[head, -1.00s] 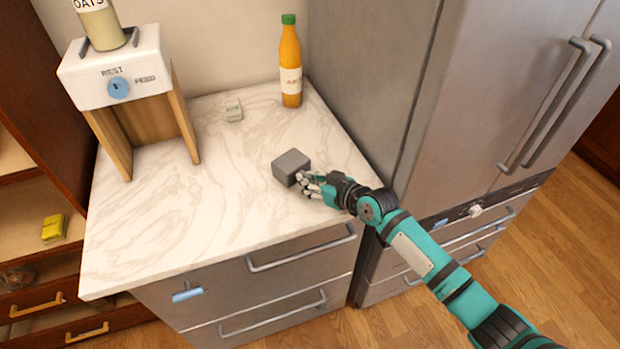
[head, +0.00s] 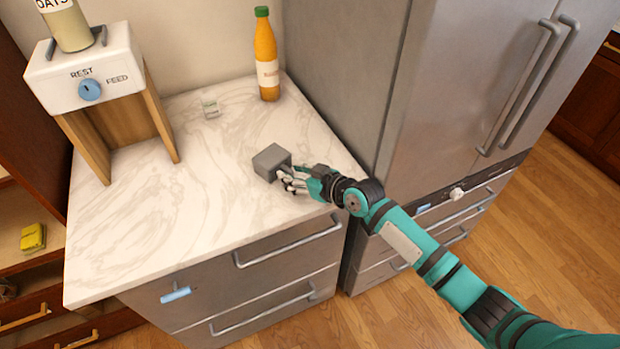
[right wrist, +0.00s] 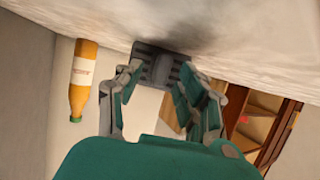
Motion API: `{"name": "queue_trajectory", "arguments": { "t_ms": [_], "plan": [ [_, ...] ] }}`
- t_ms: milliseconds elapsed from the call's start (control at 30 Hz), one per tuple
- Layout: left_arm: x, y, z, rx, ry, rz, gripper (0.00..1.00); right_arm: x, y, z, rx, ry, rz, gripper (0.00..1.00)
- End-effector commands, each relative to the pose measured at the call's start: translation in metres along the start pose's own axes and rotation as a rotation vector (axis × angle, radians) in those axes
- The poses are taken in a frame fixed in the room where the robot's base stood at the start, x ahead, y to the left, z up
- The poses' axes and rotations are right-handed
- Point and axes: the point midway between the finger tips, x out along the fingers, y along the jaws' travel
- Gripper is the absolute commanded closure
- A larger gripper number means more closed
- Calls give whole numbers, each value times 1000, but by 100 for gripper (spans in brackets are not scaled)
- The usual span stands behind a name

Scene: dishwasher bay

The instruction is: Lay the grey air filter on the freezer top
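The grey air filter (head: 272,162), a small block, sits on the pale marble top (head: 200,225) of the low steel drawer unit, towards its right side. It looks flat on the surface. My right gripper (head: 290,180) is low over the marble at the filter's near right side. In the right wrist view, the filter (right wrist: 160,66) shows just beyond the fingertips of the gripper (right wrist: 160,75). The fingers stand apart, with a pale gap between them; whether a fingertip touches the filter cannot be told. My left gripper is in neither view.
A white dispenser (head: 85,72) on wooden legs is at left. The tall steel fridge (head: 450,90) borders the right side. The front left marble is clear.

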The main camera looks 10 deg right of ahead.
Motion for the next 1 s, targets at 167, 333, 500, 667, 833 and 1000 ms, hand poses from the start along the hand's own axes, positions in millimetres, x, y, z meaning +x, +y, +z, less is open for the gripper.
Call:
{"name": "queue_trajectory", "arguments": {
  "t_ms": [167, 333, 500, 667, 833, 1000],
  "plan": [
    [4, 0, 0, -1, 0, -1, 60, -35, 0, 2, -2, -1, 1, 61],
    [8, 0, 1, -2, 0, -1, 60, -71, 0, 3, -3, -2, 1, 61],
    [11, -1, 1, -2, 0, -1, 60, -97, 0, 2, -2, -1, 0, 61],
    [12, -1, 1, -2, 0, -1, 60, -108, -1, 1, 0, -1, -1, 61],
    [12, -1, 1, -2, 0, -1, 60, -110, -1, 0, 1, -1, -1, 61],
    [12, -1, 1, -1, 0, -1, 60, -110, -2, 1, 1, -4, -2, 61]
  ]
}}
